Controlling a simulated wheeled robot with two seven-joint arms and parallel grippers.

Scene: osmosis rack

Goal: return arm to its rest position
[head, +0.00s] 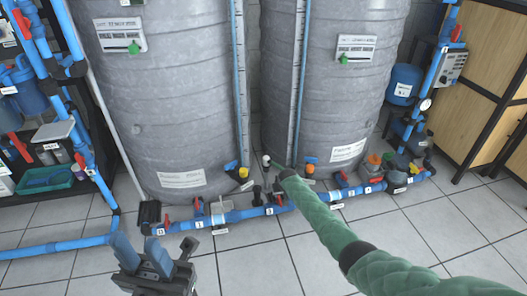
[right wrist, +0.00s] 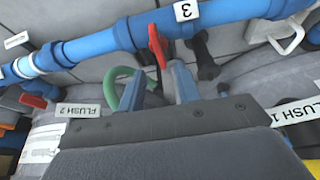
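My left gripper (head: 141,250) is at the lower left of the head view, above the tiled floor, with its blue fingers apart and nothing between them. My right arm (head: 345,240), in a green quilted sleeve, reaches from the lower right to the pipe at the foot of the tanks. Its gripper is mostly hidden there in the head view. In the right wrist view the right gripper (right wrist: 160,82) has its blue fingers apart. A red valve handle (right wrist: 157,45) on the blue pipe shows just beyond and between the fingertips; I cannot tell whether they touch it.
Two large grey tanks (head: 165,100) stand behind the blue pipe (head: 245,215) with its red valves. FLUSH 2 (right wrist: 78,110) and FLUSH 1 (right wrist: 293,111) labels flank the right gripper. A pipe rack is at left, a wooden cabinet (head: 490,70) at right. Floor tiles in front are clear.

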